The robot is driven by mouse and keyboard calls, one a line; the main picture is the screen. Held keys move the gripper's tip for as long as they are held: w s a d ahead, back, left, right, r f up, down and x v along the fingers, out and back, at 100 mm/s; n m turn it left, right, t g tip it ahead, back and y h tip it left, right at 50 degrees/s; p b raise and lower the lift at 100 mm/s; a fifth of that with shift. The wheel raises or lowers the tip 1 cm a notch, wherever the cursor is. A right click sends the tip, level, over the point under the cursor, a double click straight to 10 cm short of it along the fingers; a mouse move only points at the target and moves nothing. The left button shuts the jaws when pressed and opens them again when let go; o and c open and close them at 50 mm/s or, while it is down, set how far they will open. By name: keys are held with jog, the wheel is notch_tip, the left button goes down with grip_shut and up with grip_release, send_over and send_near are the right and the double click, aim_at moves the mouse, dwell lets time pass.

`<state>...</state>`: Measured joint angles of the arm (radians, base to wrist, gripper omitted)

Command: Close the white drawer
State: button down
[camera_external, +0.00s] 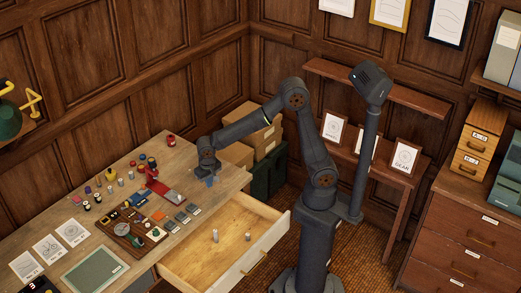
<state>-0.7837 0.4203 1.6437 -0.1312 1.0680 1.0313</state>
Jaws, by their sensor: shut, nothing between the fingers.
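The white drawer (256,262) is pulled out from under the desk (133,165), toward the lower right. Its front is white with a brass-coloured handle, and its inside is bare wood. Two small grey cylinders (215,236) stand inside it. My gripper (209,182) is shut and empty. It is above the right end of the desk, behind the open drawer and apart from its front panel. Fine detail at the fingertips is too small to tell.
The desk holds a wooden tray (122,235), a red stapler-like item (160,186), several small jars and cards. Boxes (237,154) stand behind the desk's right end. A side table with framed cards (405,157) and a brown cabinet (465,225) stand right.

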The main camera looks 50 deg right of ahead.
jog(key=s+a+f+n+t+h, duration=0.1)
jog(key=s+f+n+h, duration=0.1)
jog(key=s+f+n, duration=0.3)
jog(key=s+a+f+n+h, duration=0.2)
jog(key=s+f+n, duration=0.3)
jog(key=s, duration=0.6)
jog(key=s+a+f+n+t+h, duration=0.1)
jog(key=s+f+n, duration=0.3)
jog(key=s+f, duration=0.4)
jog(key=shift+s+a+n+t+h, duration=0.3)
jog(key=shift+s+a+n+h, duration=0.25)
jog(key=shift+h, duration=0.25)
jog(key=s+d+f+n+t, duration=0.3)
jog(key=s+f+n+t, duration=0.1)
jog(key=s+n, duration=0.15)
jog(key=s+d+f+n+t, duration=0.3)
jog(key=s+n, duration=0.2)
jog(key=s, duration=0.1)
jog(key=n+t+y, duration=0.7)
jog(key=n, duration=0.6)
send_near(268, 245)
jog(key=w, duration=0.6)
jog(key=shift+w+d+f, duration=0.1)
jog(key=shift+w, duration=0.3)
jog(key=w, duration=2.9)
jog(key=shift+w, duration=0.35)
jog(key=shift+w+m, duration=0.1)
jog(key=shift+m, duration=0.2)
